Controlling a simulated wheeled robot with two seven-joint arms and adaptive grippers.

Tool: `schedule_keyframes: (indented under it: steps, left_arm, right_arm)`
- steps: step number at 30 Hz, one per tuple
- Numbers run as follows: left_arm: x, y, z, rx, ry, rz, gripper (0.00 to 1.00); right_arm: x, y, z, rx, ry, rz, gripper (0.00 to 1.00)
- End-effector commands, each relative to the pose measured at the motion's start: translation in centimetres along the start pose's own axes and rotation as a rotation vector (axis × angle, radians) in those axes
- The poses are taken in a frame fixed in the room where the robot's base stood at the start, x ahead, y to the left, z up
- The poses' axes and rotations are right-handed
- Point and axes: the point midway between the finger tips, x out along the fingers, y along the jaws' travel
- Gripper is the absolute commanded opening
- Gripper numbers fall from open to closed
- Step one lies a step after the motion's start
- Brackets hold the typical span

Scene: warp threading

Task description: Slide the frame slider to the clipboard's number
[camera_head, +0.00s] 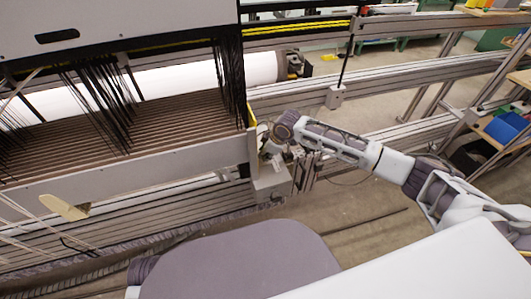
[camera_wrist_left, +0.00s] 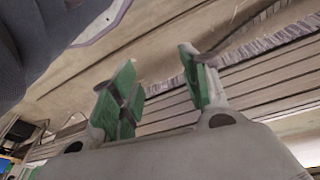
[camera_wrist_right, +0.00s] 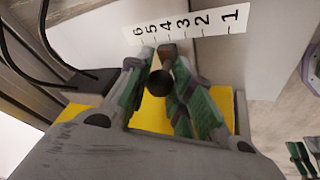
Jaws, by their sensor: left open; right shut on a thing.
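The slider's dark round knob (camera_wrist_right: 160,84) shows in the right wrist view, between my right gripper's green-padded fingers. My right gripper (camera_wrist_right: 158,62) is shut on it, its fingertips just below the number strip. The white strip (camera_wrist_right: 190,30) reads 6 to 1 from left to right; the fingertips are near 5 and 4. The slider's exact mark is hidden by the fingers. In the head view my right gripper (camera_head: 268,140) is at the right end of the loom frame. My left gripper (camera_wrist_left: 157,78) is open and empty in the left wrist view. I see no clipboard.
A yellow plate (camera_wrist_right: 152,115) lies behind the right fingers. The loom's row of frames (camera_head: 120,135) with dark cords fills the left of the head view. A grey rail (camera_head: 400,80) runs to the right, with blue bins (camera_head: 505,127) beyond it.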

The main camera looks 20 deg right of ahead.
Motion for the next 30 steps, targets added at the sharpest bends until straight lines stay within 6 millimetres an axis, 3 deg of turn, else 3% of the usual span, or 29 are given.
schedule_keyframes:
  steps: [11, 15, 30]
  left_arm:
    - [-0.5, -0.2, -0.9, 0.002, 0.014, -0.007, 0.46]
    - [1.4, -0.5, 0.4, -0.002, -0.029, -0.012, 0.46]
    - [3.4, -1.0, 1.6, -0.006, -0.074, -0.023, 0.46]
  right_arm:
    - [-0.1, -0.1, 0.1, 0.0, -0.003, -0.002, 0.0]
    - [-0.1, -0.2, 0.1, 0.0, -0.003, -0.003, 0.0]
    - [0.0, -0.4, 0.3, 0.0, -0.004, -0.003, 0.0]
